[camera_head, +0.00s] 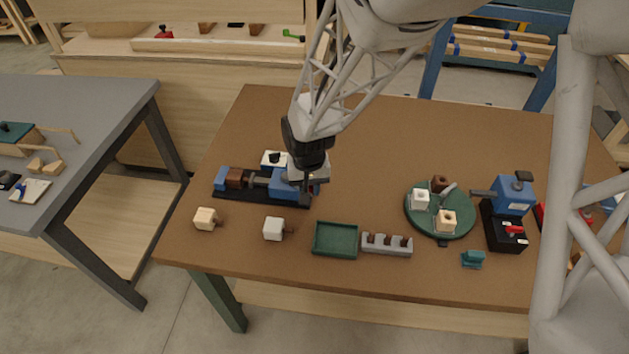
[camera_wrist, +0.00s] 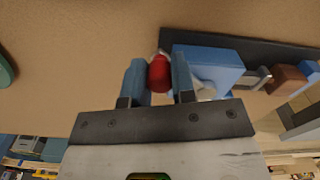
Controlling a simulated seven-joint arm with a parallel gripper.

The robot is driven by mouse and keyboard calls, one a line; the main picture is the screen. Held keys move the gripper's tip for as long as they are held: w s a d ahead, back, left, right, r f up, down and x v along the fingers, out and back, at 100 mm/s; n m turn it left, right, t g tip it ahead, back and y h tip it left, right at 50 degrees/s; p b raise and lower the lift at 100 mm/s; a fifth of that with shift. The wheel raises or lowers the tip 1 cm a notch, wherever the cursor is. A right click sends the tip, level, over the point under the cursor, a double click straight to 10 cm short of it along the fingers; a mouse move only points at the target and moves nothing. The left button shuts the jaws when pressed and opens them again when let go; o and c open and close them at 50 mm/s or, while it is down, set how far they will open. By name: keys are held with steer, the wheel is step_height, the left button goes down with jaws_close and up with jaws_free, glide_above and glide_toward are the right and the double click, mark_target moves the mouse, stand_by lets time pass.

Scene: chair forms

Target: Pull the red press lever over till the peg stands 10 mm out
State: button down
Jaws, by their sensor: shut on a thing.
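The press (camera_head: 282,185) is a blue body on a long black base at the left of the brown table; it also shows in the wrist view (camera_wrist: 207,66). A brown block (camera_head: 235,178) sits at its left part, with a grey metal ram (camera_head: 259,182) between block and blue body. The red lever's rounded end (camera_wrist: 159,73) is between the blue fingers of my gripper (camera_wrist: 155,80), which is shut on it. In the head view my gripper (camera_head: 307,184) hides most of the lever. I cannot make out the peg or how far it stands out.
In front are a pale wooden block (camera_head: 206,219), a whitish block (camera_head: 274,229), a green tray (camera_head: 335,255) and a grey rack (camera_head: 387,251). A green turntable (camera_head: 432,231) with blocks and another blue machine (camera_head: 513,196) stand right. The table's back middle is clear.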

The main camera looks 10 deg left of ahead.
steer(key=s+a+m, duration=0.1)
steer(key=m, duration=0.1)
steer(key=s+a+m, duration=0.1)
steer(key=m, duration=0.1)
steer(key=shift+s+a, duration=0.1)
steer(key=shift+a, duration=0.15)
steer(key=shift+s+a+m, duration=0.3)
steer(key=shift+a+m, duration=0.3)
steer(key=shift+m, duration=0.4)
steer(key=shift+a, duration=0.1)
steer(key=c, duration=0.9)
jaws_free()
steer(key=shift+c, duration=0.2)
steer(key=shift+r, duration=0.1)
step_height(320, 180, up, 8)
steer(key=shift+f, duration=0.2)
steer(key=shift+c, duration=0.5)
